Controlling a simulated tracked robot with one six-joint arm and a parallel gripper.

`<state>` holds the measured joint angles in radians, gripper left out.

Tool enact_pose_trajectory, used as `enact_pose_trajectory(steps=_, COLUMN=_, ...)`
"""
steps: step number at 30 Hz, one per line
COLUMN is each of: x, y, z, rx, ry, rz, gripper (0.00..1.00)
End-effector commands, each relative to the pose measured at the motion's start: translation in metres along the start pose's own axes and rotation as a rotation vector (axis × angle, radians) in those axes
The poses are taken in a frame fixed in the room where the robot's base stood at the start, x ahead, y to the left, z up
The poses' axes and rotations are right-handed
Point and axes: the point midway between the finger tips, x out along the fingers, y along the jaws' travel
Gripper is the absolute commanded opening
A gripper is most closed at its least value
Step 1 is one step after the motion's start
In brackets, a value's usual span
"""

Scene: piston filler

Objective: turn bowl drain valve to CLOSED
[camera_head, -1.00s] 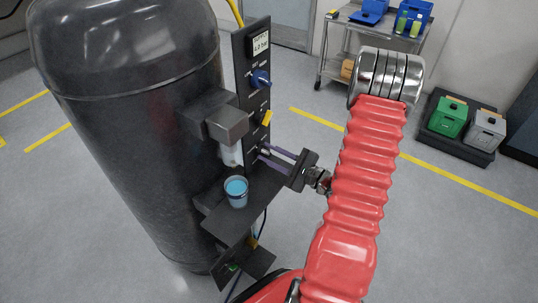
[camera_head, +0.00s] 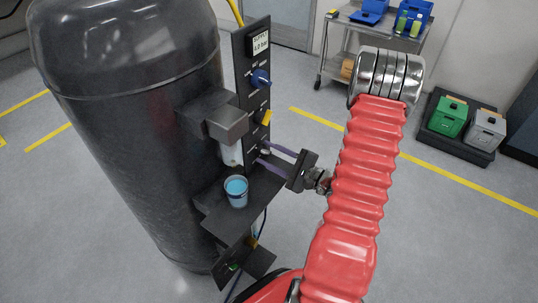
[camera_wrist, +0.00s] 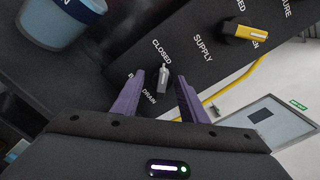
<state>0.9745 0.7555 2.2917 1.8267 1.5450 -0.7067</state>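The bowl drain valve (camera_wrist: 162,83) is a small grey handle on the dark panel. In the wrist view its narrow pale end points up toward the word CLOSED, and the word DRAIN is beside its lower end. My gripper (camera_wrist: 161,76) is open, with one purple finger on each side of the handle. Gaps show between the handle and both fingers. In the head view my gripper (camera_head: 262,152) reaches the panel's lower part from the right. There the valve is too small and covered to read.
A yellow supply valve (camera_wrist: 245,32) sits on the same panel; a blue knob (camera_head: 260,79) is higher up. A cup of blue liquid (camera_head: 237,193) stands on the shelf below the filter housing. A large black tank (camera_head: 130,150) is at the left.

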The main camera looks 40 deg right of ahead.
Motion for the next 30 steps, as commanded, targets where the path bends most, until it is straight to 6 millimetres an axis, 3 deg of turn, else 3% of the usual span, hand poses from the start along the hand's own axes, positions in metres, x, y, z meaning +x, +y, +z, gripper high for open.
enact_pose_trajectory(steps=14, x=-0.005, y=-0.002, z=-0.001, rx=-0.002, ry=0.001, rz=-0.004, gripper=0.45)
enact_pose_trajectory(steps=30, x=-0.066, y=-0.002, z=-0.002, rx=-0.002, ry=0.004, rz=-0.005, gripper=0.45)
